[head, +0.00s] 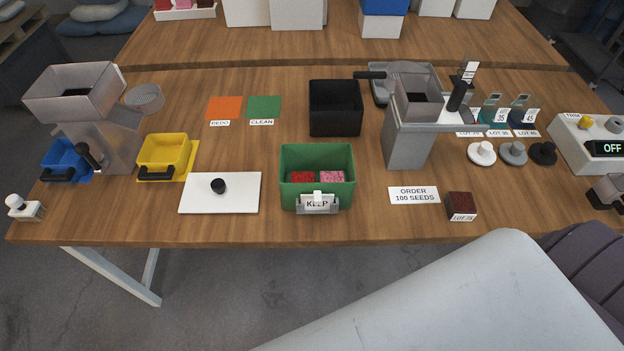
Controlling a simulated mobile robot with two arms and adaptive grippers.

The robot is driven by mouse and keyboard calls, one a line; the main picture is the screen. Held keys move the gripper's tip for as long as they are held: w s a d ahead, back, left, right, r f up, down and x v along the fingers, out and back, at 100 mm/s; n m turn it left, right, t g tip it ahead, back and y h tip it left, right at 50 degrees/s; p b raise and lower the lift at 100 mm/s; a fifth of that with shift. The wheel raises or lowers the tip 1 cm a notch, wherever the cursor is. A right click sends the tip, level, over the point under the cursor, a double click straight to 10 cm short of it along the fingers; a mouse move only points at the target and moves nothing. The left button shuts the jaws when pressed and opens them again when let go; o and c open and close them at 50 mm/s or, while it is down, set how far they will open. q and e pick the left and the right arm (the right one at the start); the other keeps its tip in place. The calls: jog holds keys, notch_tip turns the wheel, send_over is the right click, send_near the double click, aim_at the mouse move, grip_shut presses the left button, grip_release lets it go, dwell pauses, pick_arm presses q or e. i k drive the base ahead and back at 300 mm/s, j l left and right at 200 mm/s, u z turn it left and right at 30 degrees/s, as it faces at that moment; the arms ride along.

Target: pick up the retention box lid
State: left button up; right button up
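A flat white lid (240,195) with a round black knob (218,186) lies on the wooden table near its front edge, left of centre. I take it to be the retention box lid. To its right stands an open green box (317,158) with a KEEP label on its front. Red and pink contents show inside it. The lid lies apart from the box. Neither of my grippers is in view. A large pale shape at the lower right looks like part of my own arm.
A yellow bin (164,152) stands close behind the lid's left side. A grey hopper machine (85,110) stands farther left. A black bin (335,108) is behind the green box. A small dark-red block (461,206) and an order card (414,195) lie to the right.

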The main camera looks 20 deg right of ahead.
aim_at(239, 192)
jog(key=l, duration=0.45)
jog(key=k+l, duration=0.15)
jog(key=l, duration=0.7)
jog(key=k, duration=0.05)
